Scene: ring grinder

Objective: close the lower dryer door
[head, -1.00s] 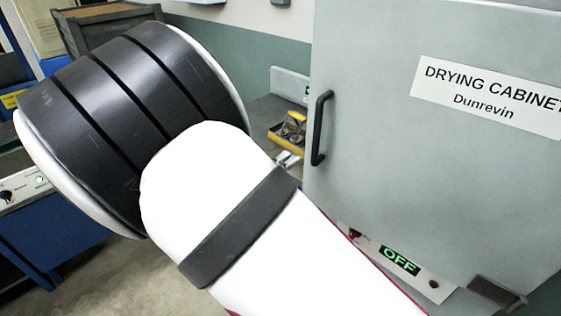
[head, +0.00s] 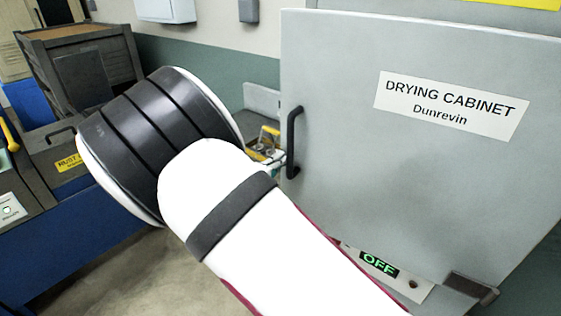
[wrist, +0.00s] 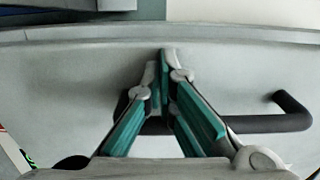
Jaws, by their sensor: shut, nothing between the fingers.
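The grey dryer door (head: 430,165) carries the label "DRYING CABINET Dunrevin" and fills the right of the head view. Its top edge stands apart from the cabinet behind, so it looks ajar; the gap's size is unclear. A black bar handle (head: 292,143) is at its left edge. In the wrist view the door face (wrist: 70,85) lies ahead, with the handle (wrist: 270,122) partly behind my fingers. My gripper (wrist: 163,62) is shut and empty, its tips over the door face near its edge. I cannot tell whether they touch. My arm hides the gripper in the head view.
A panel with a lit "OFF" display (head: 379,264) is below the door. A dark crate (head: 83,70) and a blue bench (head: 70,250) stand at left. Yellow items (head: 268,138) lie behind the handle. Some floor (head: 150,275) is clear.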

